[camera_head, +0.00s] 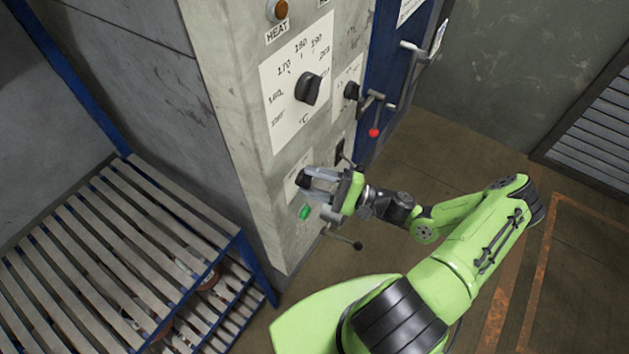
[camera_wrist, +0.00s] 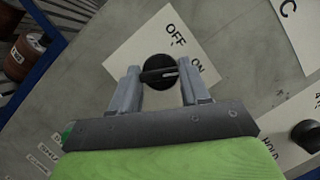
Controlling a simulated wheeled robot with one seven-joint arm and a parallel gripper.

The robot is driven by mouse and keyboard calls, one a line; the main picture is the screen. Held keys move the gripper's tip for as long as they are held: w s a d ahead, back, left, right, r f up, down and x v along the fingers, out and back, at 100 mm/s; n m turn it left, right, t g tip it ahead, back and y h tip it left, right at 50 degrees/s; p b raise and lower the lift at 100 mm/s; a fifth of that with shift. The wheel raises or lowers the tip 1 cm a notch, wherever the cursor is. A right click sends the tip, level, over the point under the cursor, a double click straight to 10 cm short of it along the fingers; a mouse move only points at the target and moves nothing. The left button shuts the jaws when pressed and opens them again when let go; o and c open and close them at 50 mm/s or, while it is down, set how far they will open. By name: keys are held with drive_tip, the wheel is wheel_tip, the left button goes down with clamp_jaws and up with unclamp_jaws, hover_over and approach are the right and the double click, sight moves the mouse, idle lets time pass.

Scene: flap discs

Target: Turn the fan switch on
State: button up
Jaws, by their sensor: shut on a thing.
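The fan switch is a round black knob (camera_wrist: 158,72) on a white plate (camera_wrist: 125,52) marked OFF and ON. In the wrist view my gripper (camera_wrist: 160,82) has one finger on each side of the knob and is shut on it. The knob's white line points right, roughly toward the ON mark, but a finger is close to that label. In the head view my gripper (camera_head: 318,183) reaches the lower part of the grey cabinet front. There the knob is mostly hidden by the fingers.
Above on the grey cabinet (camera_head: 222,110) are a temperature dial (camera_head: 308,88) and a smaller black knob (camera_head: 351,91). A red-tipped lever (camera_head: 374,131) and a black-tipped lever (camera_head: 356,244) stick out nearby. A green button (camera_head: 304,212) sits just below my gripper. A slatted rack (camera_head: 120,240) stands left.

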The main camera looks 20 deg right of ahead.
drive_tip(key=shift+m, duration=0.3)
drive_tip(key=o, duration=1.1)
drive_tip(key=shift+c, duration=0.2)
drive_tip(key=b+v, duration=0.3)
drive_tip(key=v, duration=1.2)
drive_tip(key=shift+s+d+f, duration=0.15)
drive_tip(key=shift+s+d, duration=0.05)
drive_tip(key=shift+s, duration=0.05)
